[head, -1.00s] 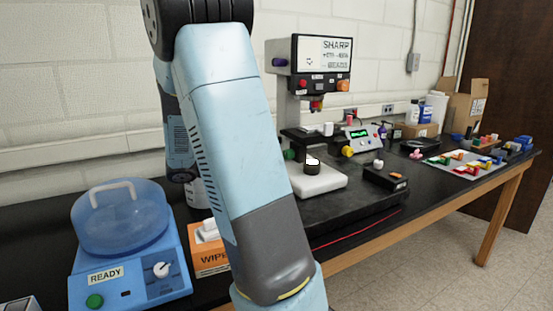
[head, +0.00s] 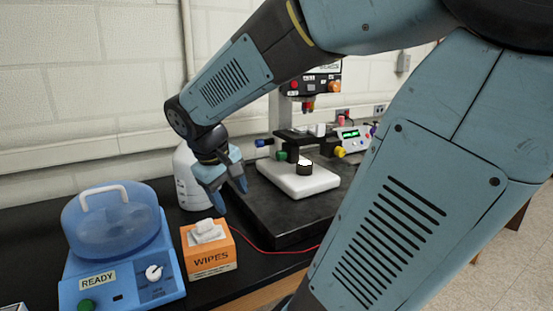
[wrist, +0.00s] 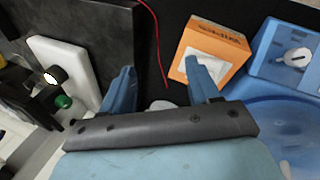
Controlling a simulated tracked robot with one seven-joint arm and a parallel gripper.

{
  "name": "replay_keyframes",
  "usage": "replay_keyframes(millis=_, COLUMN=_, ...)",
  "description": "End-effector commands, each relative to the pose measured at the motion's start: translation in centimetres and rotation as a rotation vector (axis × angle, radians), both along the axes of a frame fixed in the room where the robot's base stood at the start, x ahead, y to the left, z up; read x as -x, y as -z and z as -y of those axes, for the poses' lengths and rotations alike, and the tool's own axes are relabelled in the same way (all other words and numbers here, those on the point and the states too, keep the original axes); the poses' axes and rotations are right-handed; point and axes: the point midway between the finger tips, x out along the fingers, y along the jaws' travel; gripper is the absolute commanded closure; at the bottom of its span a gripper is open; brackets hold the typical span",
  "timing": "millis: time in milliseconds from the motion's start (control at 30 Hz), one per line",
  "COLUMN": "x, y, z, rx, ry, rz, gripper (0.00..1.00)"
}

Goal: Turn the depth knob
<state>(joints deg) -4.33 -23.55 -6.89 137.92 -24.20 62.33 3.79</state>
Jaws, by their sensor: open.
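A microscope-like stand with a white base plate (head: 298,182) carries a blue knob (head: 263,142), a green knob (head: 282,155) and a yellow knob (head: 340,152). I cannot tell which one is the depth knob. In the wrist view the green knob (wrist: 64,101) is at the left, beside the white plate (wrist: 78,62). My gripper (head: 232,198) is open and empty, pointing down in front of a white bottle, left of the stand and apart from every knob. In the wrist view my gripper (wrist: 160,72) has nothing between its fingers.
An orange wipes box (head: 208,250) stands just below my gripper. A blue centrifuge-like device (head: 120,250) is at the left. The white bottle (head: 186,180) is behind the gripper. A red cable (head: 275,251) crosses the black bench. My arm hides the right side.

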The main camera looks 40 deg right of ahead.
Motion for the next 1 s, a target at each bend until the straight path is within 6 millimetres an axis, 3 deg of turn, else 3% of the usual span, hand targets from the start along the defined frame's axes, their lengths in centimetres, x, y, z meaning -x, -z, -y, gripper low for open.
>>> replay_keyframes(millis=500, x=1.8, y=-1.4, z=-3.6, rx=-0.159, ry=0.150, rz=0.196, gripper=0.39)
replay_keyframes(millis=1000, x=0.2, y=0.0, z=-0.2, rx=-0.028, ry=0.449, rz=0.150, gripper=0.39)
